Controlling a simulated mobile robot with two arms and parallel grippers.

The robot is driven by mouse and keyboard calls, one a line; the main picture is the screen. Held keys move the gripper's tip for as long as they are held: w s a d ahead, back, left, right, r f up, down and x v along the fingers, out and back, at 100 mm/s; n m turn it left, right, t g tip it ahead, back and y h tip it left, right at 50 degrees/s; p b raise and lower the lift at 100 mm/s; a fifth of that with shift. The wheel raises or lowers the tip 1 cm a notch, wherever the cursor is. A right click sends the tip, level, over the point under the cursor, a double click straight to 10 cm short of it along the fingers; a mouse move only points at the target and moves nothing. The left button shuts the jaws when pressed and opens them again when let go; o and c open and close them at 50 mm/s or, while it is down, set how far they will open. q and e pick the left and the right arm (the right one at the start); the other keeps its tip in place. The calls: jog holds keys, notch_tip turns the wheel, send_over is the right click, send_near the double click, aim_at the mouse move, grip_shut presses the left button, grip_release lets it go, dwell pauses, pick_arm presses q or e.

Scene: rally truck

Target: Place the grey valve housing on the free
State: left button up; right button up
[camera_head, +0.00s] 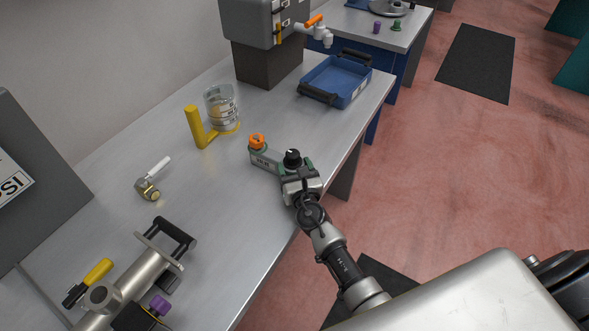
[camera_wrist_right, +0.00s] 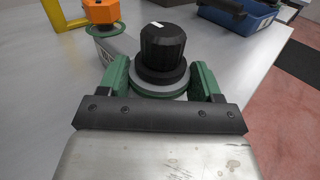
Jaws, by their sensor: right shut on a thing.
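The grey valve housing (camera_head: 267,159) is a long grey body with an orange knob at its far end and a black knob at its near end. It is over the front part of the grey metal workbench; I cannot tell whether it touches the top. My right gripper (camera_head: 297,175) is shut on its near end, around the black knob's base. In the right wrist view the black knob (camera_wrist_right: 162,50) stands between the gripper's two green-faced fingers (camera_wrist_right: 162,84), with the orange knob (camera_wrist_right: 101,11) behind it. My left gripper is not in view.
A yellow upright part (camera_head: 196,126) and clear measuring cup (camera_head: 222,108) stand behind the housing. A blue tray (camera_head: 337,80) lies at the back right. A small metal fitting (camera_head: 148,189) and silver pipe assembly (camera_head: 135,275) are at left. Bare benchtop (camera_head: 215,190) lies between.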

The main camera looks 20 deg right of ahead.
jog(key=shift+f, duration=0.15)
jog(key=o, duration=1.2)
jog(key=shift+c, duration=0.2)
jog(key=shift+r, duration=0.2)
jog(key=s+a+b, duration=0.1)
jog(key=s, duration=1.1)
